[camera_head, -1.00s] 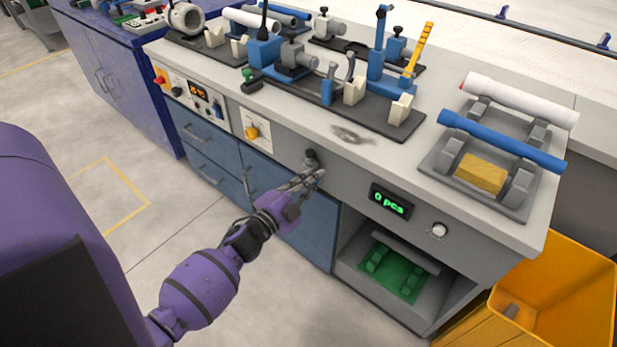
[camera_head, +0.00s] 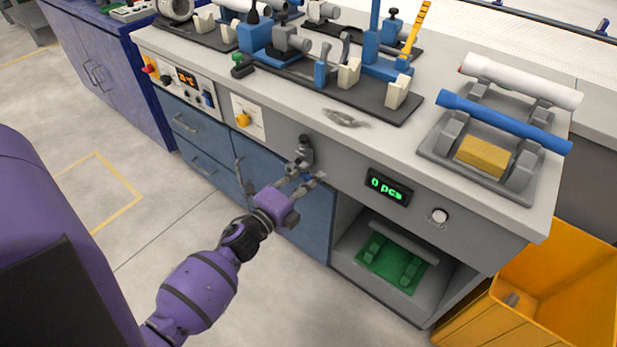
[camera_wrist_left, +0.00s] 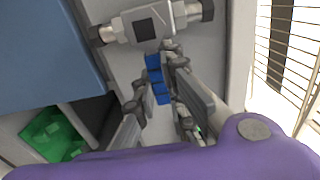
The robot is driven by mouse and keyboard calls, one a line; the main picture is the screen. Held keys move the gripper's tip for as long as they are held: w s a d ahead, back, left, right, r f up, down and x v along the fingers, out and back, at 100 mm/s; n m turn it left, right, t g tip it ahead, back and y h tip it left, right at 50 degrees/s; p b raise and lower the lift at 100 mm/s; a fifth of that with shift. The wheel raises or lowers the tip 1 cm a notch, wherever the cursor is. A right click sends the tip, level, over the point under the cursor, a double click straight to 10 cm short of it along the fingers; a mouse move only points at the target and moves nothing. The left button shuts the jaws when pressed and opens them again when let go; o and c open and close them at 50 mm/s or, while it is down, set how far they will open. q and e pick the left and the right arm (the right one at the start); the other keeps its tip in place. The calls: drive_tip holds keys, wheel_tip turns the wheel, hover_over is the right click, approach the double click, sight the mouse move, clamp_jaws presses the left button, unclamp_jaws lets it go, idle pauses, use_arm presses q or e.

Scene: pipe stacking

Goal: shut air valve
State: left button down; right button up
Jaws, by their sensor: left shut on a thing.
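The air valve (camera_head: 304,152) is a grey fitting with dark ends on the front panel of the workbench. It also shows at the top of the left wrist view (camera_wrist_left: 150,25). Its blue handle (camera_wrist_left: 157,80) extends from the valve body towards my gripper. My left gripper (camera_head: 305,181) is just below the valve body in the head view. In the left wrist view its fingers (camera_wrist_left: 155,98) lie on both sides of the blue handle, shut on it. The fingers partly hide the handle. My right gripper is not in view.
The bench front holds a yellow knob (camera_head: 242,120), a counter display (camera_head: 389,187) and a button (camera_head: 440,215). A green fixture (camera_head: 392,265) sits in the open shelf below. A yellow bin (camera_head: 570,300) stands at the right. Open floor lies left of the bench.

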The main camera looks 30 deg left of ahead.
use_arm(q)
drive_tip(key=shift+f, duration=0.15)
drive_tip(key=c, duration=1.8)
unclamp_jaws()
drive_tip(key=shift+s, duration=0.1)
drive_tip(key=s+a, duration=0.1)
drive_tip(key=s, duration=1.1)
drive_tip(key=shift+w, duration=0.1)
